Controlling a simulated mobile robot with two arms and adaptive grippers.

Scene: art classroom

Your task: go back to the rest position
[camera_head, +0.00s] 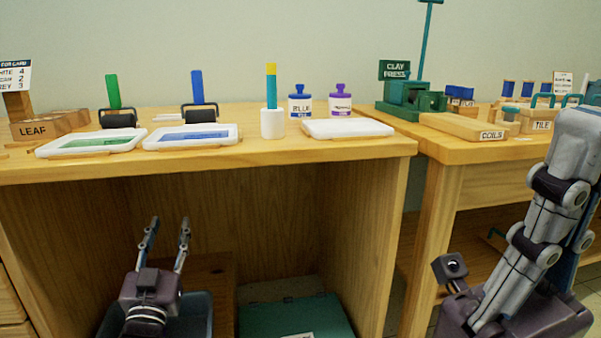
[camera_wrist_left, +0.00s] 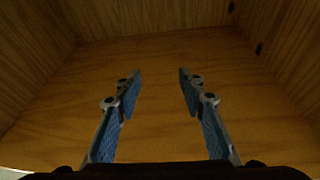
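My left gripper (camera_head: 166,235) is low in the head view, in front of the open space under the wooden bench. Its two fingers stand apart with nothing between them. The left wrist view shows the same open fingers (camera_wrist_left: 160,80) pointing at bare wooden panels. My right arm (camera_head: 545,215) is folded up at the right of the head view. The fingers of my right gripper cannot be made out there.
The wooden bench (camera_head: 230,160) carries two trays with green (camera_head: 92,143) and blue (camera_head: 192,136) ink, rollers, a white tray (camera_head: 348,128) and jars. A dark bin (camera_head: 197,310) and a green box (camera_head: 295,318) sit below. A second table (camera_head: 465,152) stands right.

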